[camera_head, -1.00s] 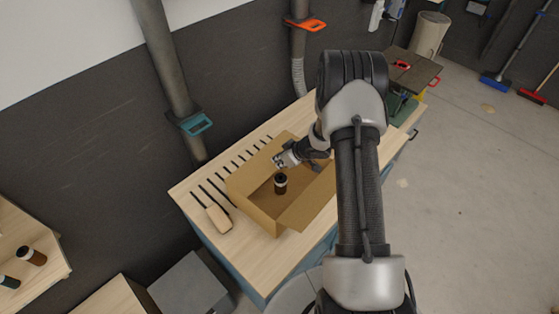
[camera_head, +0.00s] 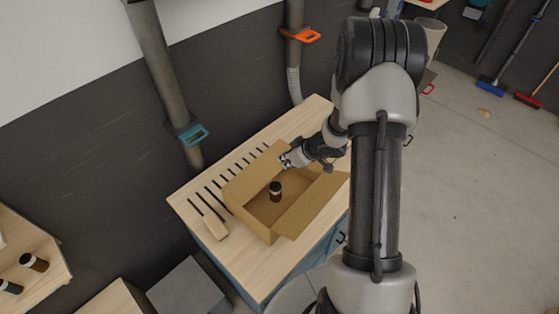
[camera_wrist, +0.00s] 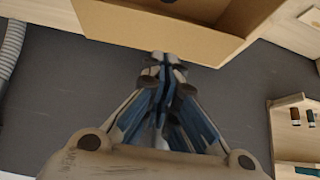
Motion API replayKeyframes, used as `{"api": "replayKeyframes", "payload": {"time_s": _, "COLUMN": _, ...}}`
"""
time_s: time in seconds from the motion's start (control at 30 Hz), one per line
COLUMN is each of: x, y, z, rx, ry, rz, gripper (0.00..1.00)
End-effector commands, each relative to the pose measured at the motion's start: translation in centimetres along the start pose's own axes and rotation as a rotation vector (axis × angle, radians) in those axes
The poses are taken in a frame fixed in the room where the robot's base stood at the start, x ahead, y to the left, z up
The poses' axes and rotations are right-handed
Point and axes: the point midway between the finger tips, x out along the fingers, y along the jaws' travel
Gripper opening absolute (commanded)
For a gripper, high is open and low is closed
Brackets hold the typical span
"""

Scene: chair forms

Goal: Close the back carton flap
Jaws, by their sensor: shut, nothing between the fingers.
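The open brown carton (camera_head: 268,232) stands on the wooden bench with a dark bottle (camera_head: 275,189) inside. Its back flap (camera_head: 252,172) shows as a tan panel along the wall side, raised rather than lying over the opening. My gripper (camera_head: 286,160) is over the far part of the carton, close to that flap. In the wrist view my gripper (camera_wrist: 166,62) is shut and empty, its tips close to a brown carton panel (camera_wrist: 140,27). I cannot tell whether they touch it.
The front flap (camera_head: 318,207) sticks outward on the near right. A grey pipe (camera_head: 165,80) runs down the dark wall behind.

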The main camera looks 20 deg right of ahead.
Motion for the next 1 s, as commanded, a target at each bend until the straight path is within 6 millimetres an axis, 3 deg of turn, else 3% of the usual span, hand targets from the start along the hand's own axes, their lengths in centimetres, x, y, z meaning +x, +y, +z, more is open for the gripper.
{"api": "replayKeyframes", "payload": {"time_s": 0.13, "x": -1.0, "y": 0.1, "z": 0.2, "rx": 0.001, "ry": 0.005, "rz": 0.001, "gripper": 0.0}}
{"api": "replayKeyframes", "payload": {"time_s": 0.67, "x": -0.2, "y": 0.6, "z": 1.1, "rx": 0.0, "ry": 0.13, "rz": -0.001, "gripper": 0.0}}
{"api": "replayKeyframes", "payload": {"time_s": 0.77, "x": 0.7, "y": 0.5, "z": 0.9, "rx": 0.001, "ry": 0.131, "rz": -0.002, "gripper": 0.0}}
{"api": "replayKeyframes", "payload": {"time_s": 1.0, "x": 5.5, "y": 0.5, "z": 0.3, "rx": -0.001, "ry": 0.129, "rz": -0.004, "gripper": 0.0}}
